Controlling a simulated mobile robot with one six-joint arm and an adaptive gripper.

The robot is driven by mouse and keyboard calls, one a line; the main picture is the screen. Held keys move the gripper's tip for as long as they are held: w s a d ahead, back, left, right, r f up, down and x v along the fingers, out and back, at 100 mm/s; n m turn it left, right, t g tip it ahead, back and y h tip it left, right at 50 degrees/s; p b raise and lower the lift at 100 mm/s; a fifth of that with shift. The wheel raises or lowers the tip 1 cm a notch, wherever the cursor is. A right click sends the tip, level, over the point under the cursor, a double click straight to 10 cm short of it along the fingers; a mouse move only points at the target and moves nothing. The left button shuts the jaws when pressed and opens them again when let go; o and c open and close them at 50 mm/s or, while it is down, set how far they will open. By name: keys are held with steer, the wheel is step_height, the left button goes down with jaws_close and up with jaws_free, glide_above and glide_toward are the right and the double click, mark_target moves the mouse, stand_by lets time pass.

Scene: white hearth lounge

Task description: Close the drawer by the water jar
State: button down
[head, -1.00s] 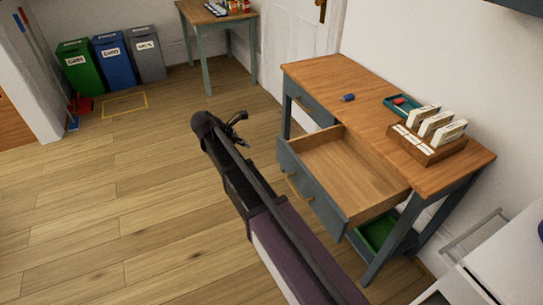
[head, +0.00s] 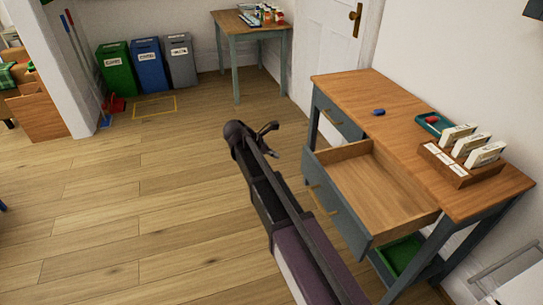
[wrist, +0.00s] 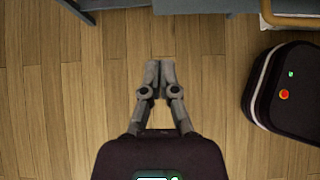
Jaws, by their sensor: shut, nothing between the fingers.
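A desk with a wooden top (head: 385,125) and blue-grey frame stands at the right of the head view. Its nearer drawer (head: 338,205) is pulled well out and looks empty, with a brass handle on its blue-grey front. The farther drawer (head: 338,115) is shut. I cannot make out a water jar. My gripper (head: 268,130) is left of the open drawer, apart from it in the picture, with nothing held. In the wrist view my gripper (wrist: 158,68) has its fingertips together above the floor, below blue-grey furniture parts at the top edge.
On the desk are a blue object (head: 378,112), a teal tray (head: 434,124) and a wooden card holder (head: 445,165). A green bin (head: 402,254) sits below. A small table (head: 250,30) and several recycling bins (head: 150,66) stand behind. Floor at left is clear.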

mark_target(302, 163)
steer(key=shift+w+d+f+b, duration=0.55)
steer(key=shift+d+f+b, duration=0.25)
steer(key=shift+d, duration=0.65)
steer(key=shift+w+d+f+b, duration=0.65)
steer(key=shift+d+f, duration=0.25)
steer(key=shift+d, duration=0.5)
steer(key=shift+w+d+f+b, duration=0.45)
steer(key=shift+d+f+b, duration=0.4)
steer(key=shift+d, duration=0.6)
